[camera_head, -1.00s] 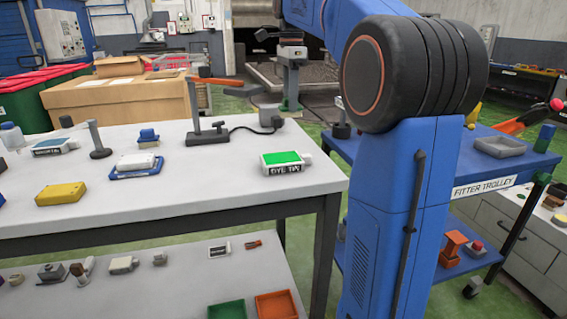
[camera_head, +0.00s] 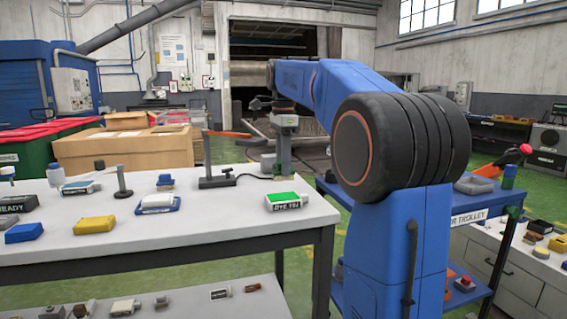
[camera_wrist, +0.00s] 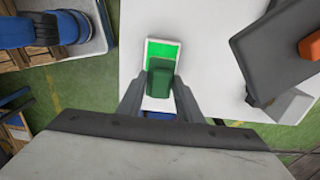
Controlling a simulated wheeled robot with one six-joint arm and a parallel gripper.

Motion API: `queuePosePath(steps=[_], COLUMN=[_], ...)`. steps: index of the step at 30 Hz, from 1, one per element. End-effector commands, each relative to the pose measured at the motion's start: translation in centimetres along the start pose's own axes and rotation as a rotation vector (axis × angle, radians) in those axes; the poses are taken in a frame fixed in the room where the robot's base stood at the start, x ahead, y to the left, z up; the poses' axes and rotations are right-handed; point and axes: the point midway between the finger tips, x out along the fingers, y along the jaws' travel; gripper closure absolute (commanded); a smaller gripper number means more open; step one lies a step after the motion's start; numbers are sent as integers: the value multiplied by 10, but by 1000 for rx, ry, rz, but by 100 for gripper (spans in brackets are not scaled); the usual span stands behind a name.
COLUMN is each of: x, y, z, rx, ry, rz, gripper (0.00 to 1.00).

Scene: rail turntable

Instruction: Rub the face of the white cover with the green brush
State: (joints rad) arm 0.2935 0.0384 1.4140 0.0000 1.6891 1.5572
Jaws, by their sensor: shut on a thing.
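My gripper (camera_wrist: 160,92) is shut on a dark green block (camera_wrist: 160,78), which looks like the green brush. In the wrist view the block overlaps a white tin with a bright green top (camera_wrist: 163,48). This tin also shows in the head view (camera_head: 287,200), labelled DYE TIN, at the table's right end. In the head view my gripper is at the table's far right, behind the tin; its fingers are hard to make out. A white block on a blue base (camera_head: 158,202), likely the white cover, lies on the table left of the tin, apart from my gripper.
The white table (camera_head: 200,238) also holds a yellow block (camera_head: 94,225), a blue block (camera_head: 24,232) and a stand with an orange arm (camera_head: 217,180). A blue trolley (camera_head: 490,200) stands to the right. The table's front middle is clear.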

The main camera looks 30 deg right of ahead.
Motion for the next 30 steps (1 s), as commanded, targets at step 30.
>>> queuePosePath(steps=[30], x=[48], y=[0], z=[0], rx=[0], ry=[0], rz=[1], gripper=[86])
